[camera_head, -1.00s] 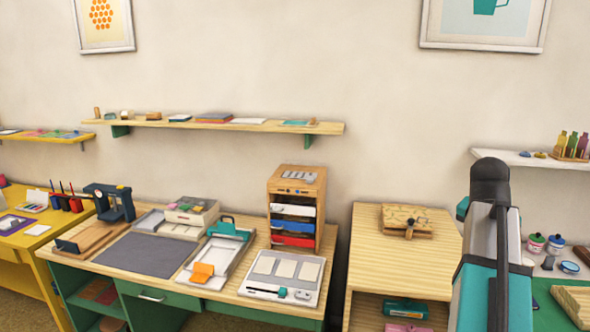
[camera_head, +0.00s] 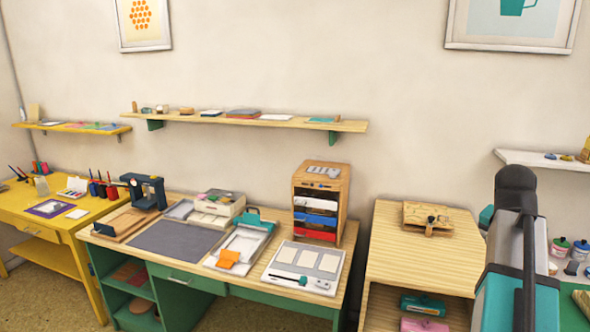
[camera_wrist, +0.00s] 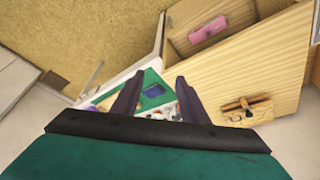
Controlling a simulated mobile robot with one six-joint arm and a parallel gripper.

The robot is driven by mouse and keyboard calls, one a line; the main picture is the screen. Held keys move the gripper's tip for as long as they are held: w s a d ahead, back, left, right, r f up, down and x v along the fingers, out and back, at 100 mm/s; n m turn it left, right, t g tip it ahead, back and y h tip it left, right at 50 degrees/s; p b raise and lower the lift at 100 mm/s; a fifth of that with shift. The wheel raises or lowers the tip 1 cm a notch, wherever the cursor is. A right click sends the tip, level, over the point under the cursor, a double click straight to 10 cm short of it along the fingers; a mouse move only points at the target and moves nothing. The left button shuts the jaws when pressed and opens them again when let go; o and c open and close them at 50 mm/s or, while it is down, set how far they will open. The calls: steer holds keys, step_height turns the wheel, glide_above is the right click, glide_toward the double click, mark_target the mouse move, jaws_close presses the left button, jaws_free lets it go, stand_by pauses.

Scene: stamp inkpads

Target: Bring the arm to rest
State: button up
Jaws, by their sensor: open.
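My gripper (camera_wrist: 160,100) shows in the wrist view with its two dark fingers apart and nothing between them. Beyond the fingers is a white-edged surface with a green mat (camera_wrist: 150,90), partly hidden by the fingers. In the head view my arm stands at the right, in front of the right-hand work surface. The gripper itself does not show in the head view.
A light wood cabinet (camera_head: 412,262) stands left of my arm, with a wooden press-like block (camera_head: 428,216) on top. Further left are a green desk with a wooden drawer tower (camera_head: 318,204) and a yellow table (camera_head: 40,214). Shelves (camera_head: 250,122) run along the wall.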

steer(key=w+a+f+n+g+y, duration=0.1)
steer(key=a+f+n+g, duration=0.1)
steer(key=a+f, duration=0.75)
steer(key=a+f+n+g+y, duration=0.1)
steer(key=a+f, duration=0.4)
steer(key=f, duration=1)
steer(key=w+a+f+n+g+y, duration=0.1)
steer(key=a+f+n+g, duration=0.1)
steer(key=a+f, duration=0.75)
steer(key=s+a+f+n+g, duration=0.1)
steer(key=s+a+f+n, duration=0.1)
steer(key=s+a+f, duration=0.3)
steer(key=s+a+f+n, duration=0.3)
steer(key=s+a+f, duration=0.2)
steer(key=s+f, duration=0.7)
steer(key=s+a+f+n+g+y, duration=0.1)
steer(key=s+a+f+n, duration=0.2)
steer(key=s+f, duration=0.6)
steer(key=shift+a+f+g, duration=0.3)
steer(key=shift+a+f, duration=0.75)
steer(key=shift+f, duration=1.15)
